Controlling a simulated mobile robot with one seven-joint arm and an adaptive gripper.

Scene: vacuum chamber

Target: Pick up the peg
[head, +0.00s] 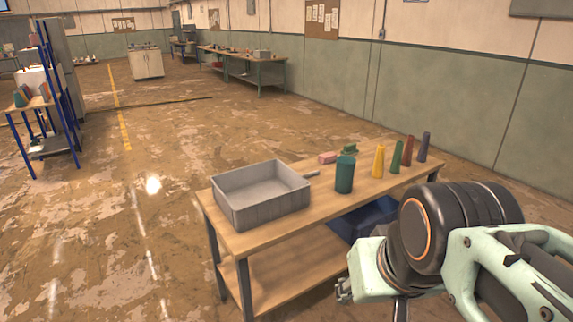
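Several tapered, upright pegs stand in a row at the right end of the wooden table: a yellow one (378,161), a green one (396,157), a red-brown one (408,150) and a dark grey-purple one (424,147). I cannot tell which of them is the task's peg. A small grey rod-like piece (312,174) also lies by the bin's right corner. My gripper (344,291) shows only in small part at the lower right, in front of the table and apart from the pegs. My arm hides most of it, so its opening is unclear.
A grey open bin (262,211) stands on the table's left part. A teal cup (344,175), a pink block (328,158) and a green block (349,149) stand between it and the pegs. A blue container (362,218) sits below the tabletop.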

